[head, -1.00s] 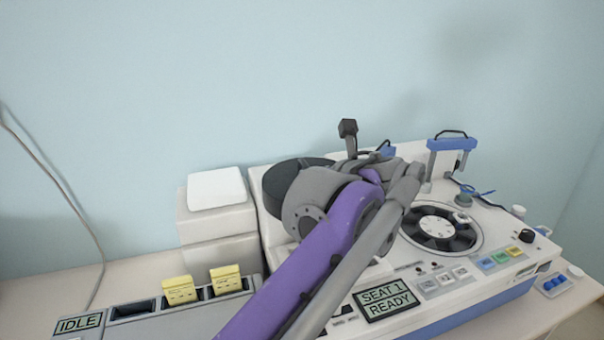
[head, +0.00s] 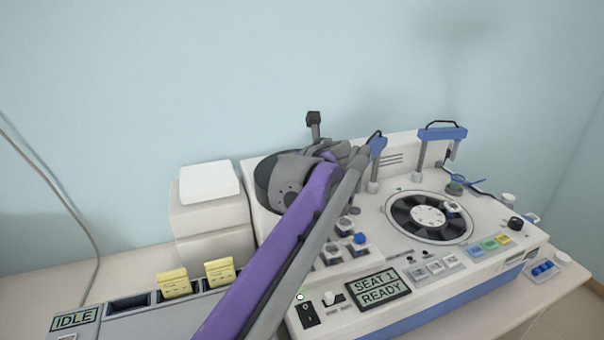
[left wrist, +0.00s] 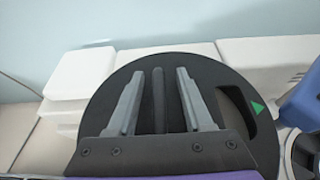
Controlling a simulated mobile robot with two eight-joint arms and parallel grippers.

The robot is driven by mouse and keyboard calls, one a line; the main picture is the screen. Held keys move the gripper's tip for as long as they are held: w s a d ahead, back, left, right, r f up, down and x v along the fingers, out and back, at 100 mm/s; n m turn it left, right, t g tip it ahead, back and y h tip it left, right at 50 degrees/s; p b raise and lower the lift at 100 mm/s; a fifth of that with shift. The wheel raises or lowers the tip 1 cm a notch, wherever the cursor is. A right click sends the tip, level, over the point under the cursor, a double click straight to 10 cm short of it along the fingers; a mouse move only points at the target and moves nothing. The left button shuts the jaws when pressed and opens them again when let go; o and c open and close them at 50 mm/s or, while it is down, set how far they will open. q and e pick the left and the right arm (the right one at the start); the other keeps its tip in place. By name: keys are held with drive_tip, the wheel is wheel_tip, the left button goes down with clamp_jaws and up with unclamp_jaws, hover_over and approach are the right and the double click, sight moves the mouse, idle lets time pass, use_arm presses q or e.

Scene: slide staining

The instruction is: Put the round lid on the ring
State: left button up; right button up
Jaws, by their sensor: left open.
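The round lid (left wrist: 105,110) is a flat dark disc with a raised bar across it, a cut-out slot and a green triangle mark. In the head view the lid (head: 265,184) is at the left end of the white machine, partly hidden behind my left arm. My left gripper (left wrist: 160,74) is open over the lid, one finger on each side of the bar, with gaps showing. Its fingertips are hidden in the head view. What looks like the ring (head: 403,212) is round a black wheel with a white hub on the machine's right half, uncovered. My right gripper is out of view.
Blue-topped posts (head: 442,133) stand behind the wheel. A white box (head: 210,182) stands left of the machine. Yellow blocks (head: 219,271) sit in a grey tray at the front left.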

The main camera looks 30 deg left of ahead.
use_arm(q)
clamp_jaws()
drive_tip(key=shift+s, duration=0.1)
idle(1.3)
